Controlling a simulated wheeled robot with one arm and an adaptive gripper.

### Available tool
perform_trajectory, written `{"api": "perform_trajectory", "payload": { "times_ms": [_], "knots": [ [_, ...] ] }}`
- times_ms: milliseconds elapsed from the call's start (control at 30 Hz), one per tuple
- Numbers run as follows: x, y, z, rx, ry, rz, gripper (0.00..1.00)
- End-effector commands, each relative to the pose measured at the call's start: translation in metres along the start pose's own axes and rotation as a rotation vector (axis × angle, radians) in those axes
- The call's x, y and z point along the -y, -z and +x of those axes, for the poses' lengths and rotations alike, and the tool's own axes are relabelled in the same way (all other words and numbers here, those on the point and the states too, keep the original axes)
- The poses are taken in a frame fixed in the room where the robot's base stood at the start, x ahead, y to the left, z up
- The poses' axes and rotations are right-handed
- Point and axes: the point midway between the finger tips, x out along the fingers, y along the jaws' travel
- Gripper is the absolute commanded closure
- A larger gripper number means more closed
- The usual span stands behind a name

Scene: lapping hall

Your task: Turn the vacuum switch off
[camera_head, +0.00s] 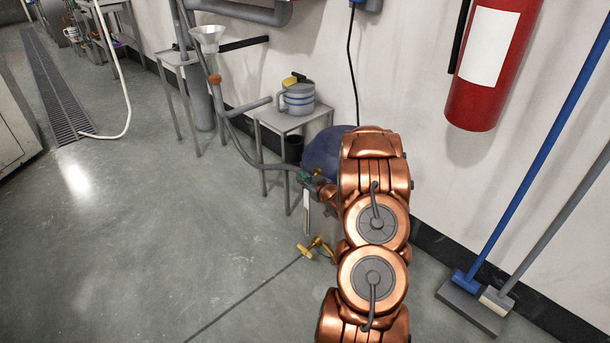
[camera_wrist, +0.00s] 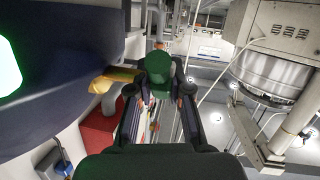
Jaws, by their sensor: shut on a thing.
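In the wrist view my gripper (camera_wrist: 159,93) has its two dark fingers on either side of a green rounded knob (camera_wrist: 158,68) and is shut on it. I cannot tell for sure that this knob is the vacuum switch. A large dark blue rounded body (camera_wrist: 60,45), likely the vacuum, fills the left of that view, with a yellow part (camera_wrist: 114,79) beside the knob. In the head view the blue body (camera_head: 322,153) stands by the wall, partly hidden behind my copper arm. My fingers are hard to make out there.
A grey hose (camera_head: 238,143) runs towards the blue body. Yellow fittings (camera_head: 316,246) are low beside my arm. A fire extinguisher (camera_head: 493,65) and a blue-handled broom (camera_head: 535,150) are right. The floor at left is open.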

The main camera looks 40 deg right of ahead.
Motion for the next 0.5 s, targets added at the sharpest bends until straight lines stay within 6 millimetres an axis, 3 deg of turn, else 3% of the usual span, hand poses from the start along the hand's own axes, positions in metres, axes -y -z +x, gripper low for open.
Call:
{"api": "perform_trajectory", "payload": {
  "times_ms": [33, 500],
  "knots": [
    [-0.0002, 0.0089, -0.001, 0.033, 0.006, -0.009, 1.0],
    [0.0009, 0.005, 0.0004, 0.309, 0.033, -0.053, 1.0]
  ]
}}
